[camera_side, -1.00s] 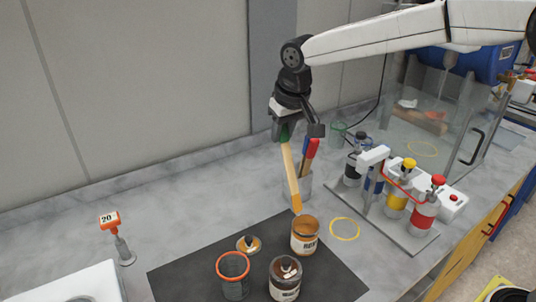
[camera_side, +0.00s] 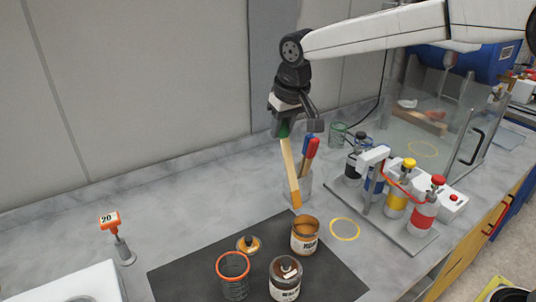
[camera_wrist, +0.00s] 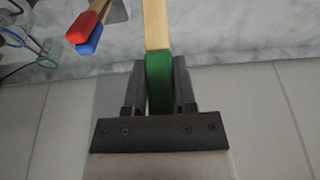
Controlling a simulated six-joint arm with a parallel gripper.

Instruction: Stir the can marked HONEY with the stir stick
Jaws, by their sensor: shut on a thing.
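My gripper (camera_side: 285,130) is shut on the green handle of the stir stick (camera_side: 290,172). The stick is a long flat wooden paddle, hanging nearly upright and slightly tilted. In the wrist view the green handle (camera_wrist: 159,80) sits between my two fingers (camera_wrist: 159,88). The stick's tip is just above and behind the rim of an open can with amber content (camera_side: 304,240), apart from it in the side view. A second can (camera_side: 285,280) with a dark brown top stands in front. Both labels are too small to read surely, so I cannot confirm which says HONEY.
Both cans, an amber-topped lid (camera_side: 249,245) and an orange-rimmed mesh cup (camera_side: 233,279) are on a dark mat (camera_side: 190,272). A holder (camera_side: 304,186) with red and blue handled tools stands behind the stick. A rack of bottles (camera_side: 397,202) is at right.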

